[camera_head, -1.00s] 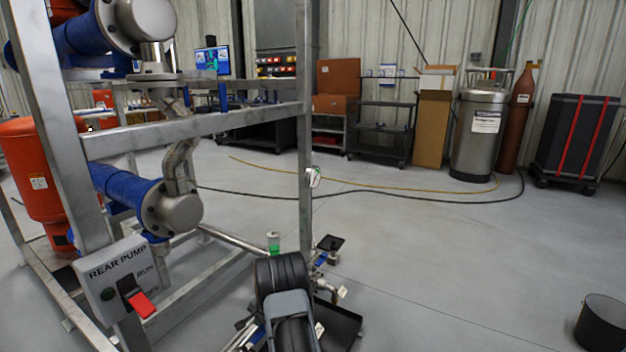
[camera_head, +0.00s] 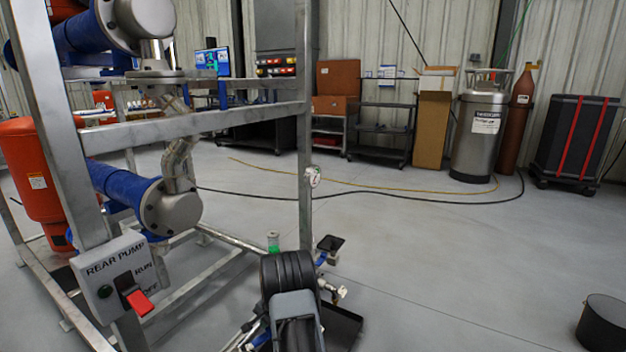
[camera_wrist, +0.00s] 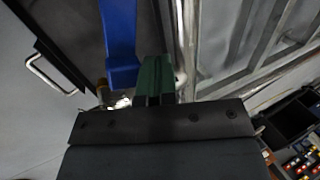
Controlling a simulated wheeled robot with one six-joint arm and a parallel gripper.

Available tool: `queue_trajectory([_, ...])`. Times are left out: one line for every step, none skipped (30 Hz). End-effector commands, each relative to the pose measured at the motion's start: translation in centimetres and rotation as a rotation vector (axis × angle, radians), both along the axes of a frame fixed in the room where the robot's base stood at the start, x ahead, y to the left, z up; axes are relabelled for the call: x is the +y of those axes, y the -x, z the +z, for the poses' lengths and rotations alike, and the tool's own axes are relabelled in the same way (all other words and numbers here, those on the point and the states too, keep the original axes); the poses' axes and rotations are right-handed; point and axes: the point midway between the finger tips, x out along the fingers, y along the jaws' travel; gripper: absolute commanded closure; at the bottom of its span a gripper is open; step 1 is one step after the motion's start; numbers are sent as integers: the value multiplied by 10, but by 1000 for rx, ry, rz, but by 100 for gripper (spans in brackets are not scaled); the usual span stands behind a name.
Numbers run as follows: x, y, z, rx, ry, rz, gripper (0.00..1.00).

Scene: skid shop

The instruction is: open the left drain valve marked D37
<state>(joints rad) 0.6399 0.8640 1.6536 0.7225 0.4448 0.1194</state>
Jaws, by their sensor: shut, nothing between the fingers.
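In the wrist view, a long blue lever (camera_wrist: 119,35) runs down from the top edge, just left of my gripper (camera_wrist: 155,75). The green gripper fingers are shut and empty. A brass and silver fitting (camera_wrist: 108,97) shows below the lever's end, partly hidden by the dark gripper body. I cannot tell whether the fingers touch the lever. No D37 marking is readable. In the head view, small blue parts show at the skid foot, one left of my arm (camera_head: 260,337) and one to its right (camera_head: 321,259). My arm hides the gripper there.
A dark tray (camera_head: 343,327) lies on the floor right of my arm. The grey skid frame (camera_head: 305,130) and the rear pump switch box (camera_head: 112,285) stand to the left. A black round container (camera_head: 602,325) sits at the lower right. Open floor lies between.

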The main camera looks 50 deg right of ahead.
Motion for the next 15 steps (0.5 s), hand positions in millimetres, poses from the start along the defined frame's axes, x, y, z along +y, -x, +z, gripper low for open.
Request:
queue_trajectory([-1, 3, -1, 0, 1, -1, 100])
queue_trajectory([-1, 4, -1, 0, 1, -1, 100])
queue_trajectory([-1, 6, -1, 0, 0, -2, 100])
queue_trajectory([-1, 8, -2, 0, 0, -3, 100])
queue_trajectory([-2, 10, -2, 0, 0, -3, 100])
queue_trajectory([-2, 12, -1, -1, 0, -3, 100])
queue_trajectory([-2, 14, -1, -1, 1, -3, 100])
queue_trajectory([-2, 15, -1, -1, 0, -4, 100])
queue_trajectory([-2, 17, -1, 0, 0, -3, 100])
queue_trajectory([-2, 18, -1, 0, 0, -3, 100])
queue_trajectory([-2, 18, -1, 0, 0, -3, 100])
queue_trajectory([-2, 18, 0, 0, 0, -2, 100])
queue_trajectory([-2, 18, 0, 0, -1, -2, 100])
queue_trajectory([-2, 18, 0, 0, -1, -2, 100])
queue_trajectory([-2, 18, 0, 0, -1, -2, 100])
